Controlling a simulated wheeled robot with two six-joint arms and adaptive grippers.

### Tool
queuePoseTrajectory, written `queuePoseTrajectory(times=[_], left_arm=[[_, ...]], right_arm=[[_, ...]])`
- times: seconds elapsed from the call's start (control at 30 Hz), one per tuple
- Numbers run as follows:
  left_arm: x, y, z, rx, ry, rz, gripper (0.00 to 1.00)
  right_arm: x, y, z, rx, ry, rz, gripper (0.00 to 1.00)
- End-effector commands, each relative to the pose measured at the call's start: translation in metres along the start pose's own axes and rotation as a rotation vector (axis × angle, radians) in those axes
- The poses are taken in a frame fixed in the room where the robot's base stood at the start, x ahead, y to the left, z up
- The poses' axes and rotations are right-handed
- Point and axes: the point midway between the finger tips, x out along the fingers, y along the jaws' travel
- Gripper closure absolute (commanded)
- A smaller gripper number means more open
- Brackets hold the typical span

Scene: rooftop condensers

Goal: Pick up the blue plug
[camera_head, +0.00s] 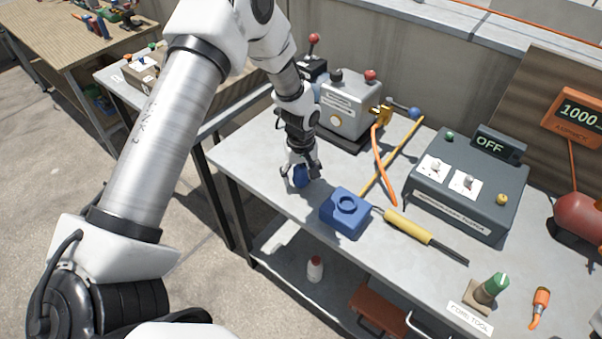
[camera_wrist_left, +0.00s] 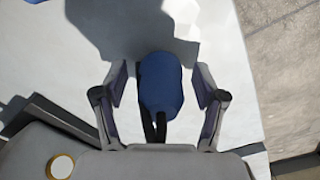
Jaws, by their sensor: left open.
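I cannot tell how high the fingers are over the table. My right gripper is not in view.
A blue block with a round socket (camera_head: 345,211) sits just right of the plug. A yellow-handled tool (camera_head: 408,227) lies beside it. A grey box with levers (camera_head: 350,106) stands behind. A switch box reading OFF (camera_head: 465,185) is further right. The table's left edge is close.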

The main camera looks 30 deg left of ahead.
Motion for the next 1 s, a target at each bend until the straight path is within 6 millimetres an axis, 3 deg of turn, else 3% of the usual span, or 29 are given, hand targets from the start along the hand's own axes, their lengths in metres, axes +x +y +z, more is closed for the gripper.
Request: queuePoseTrajectory(times=[0.07, 0.2, 0.27, 0.63, 1.0], left_arm=[[0.0, 0.0, 0.0, 0.0, 0.0, 0.0, 0.29], [0.0, 0.0, 0.0, 0.0, 0.0, 0.0, 0.79], [0.0, 0.0, 0.0, 0.0, 0.0, 0.0, 0.95], [-0.006, 0.0, 0.0, 0.0, 0.001, 0.001, 0.95], [-0.086, 0.001, -0.001, 0.002, 0.003, 0.004, 0.95]], right_arm=[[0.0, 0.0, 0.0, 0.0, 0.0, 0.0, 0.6], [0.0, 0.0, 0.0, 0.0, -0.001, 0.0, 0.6], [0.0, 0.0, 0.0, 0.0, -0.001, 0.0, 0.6], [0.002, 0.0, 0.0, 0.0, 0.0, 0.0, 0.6], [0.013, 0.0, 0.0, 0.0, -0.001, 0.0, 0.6]])
